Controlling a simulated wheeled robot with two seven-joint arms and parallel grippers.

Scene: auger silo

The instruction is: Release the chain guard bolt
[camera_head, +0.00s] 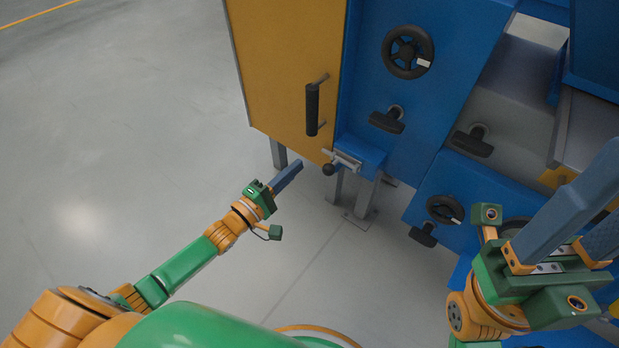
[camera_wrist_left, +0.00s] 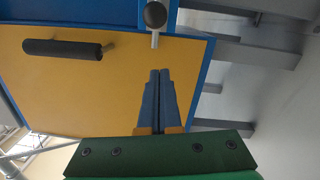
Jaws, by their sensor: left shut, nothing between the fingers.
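The chain guard is seemingly the yellow panel (camera_head: 285,70) with a black bar handle (camera_head: 312,108). At its lower right corner sits the grey bolt (camera_head: 346,161) with a black ball knob (camera_head: 329,169). In the left wrist view the knob (camera_wrist_left: 155,14) and its grey stem (camera_wrist_left: 155,39) show at the top centre, beyond my fingertips. My left gripper (camera_head: 299,166) is shut and empty, a little left of the knob and apart from it. Its closed fingers also show in the left wrist view (camera_wrist_left: 159,73). My right gripper (camera_head: 600,205) is open at the right edge, its fingertips partly cut off.
The blue machine front (camera_head: 450,60) carries a black handwheel (camera_head: 408,52), T-handles (camera_head: 387,121) and a lower black knob (camera_head: 445,209). Grey legs (camera_head: 362,195) stand under the cabinet. The grey floor (camera_head: 120,120) to the left is clear.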

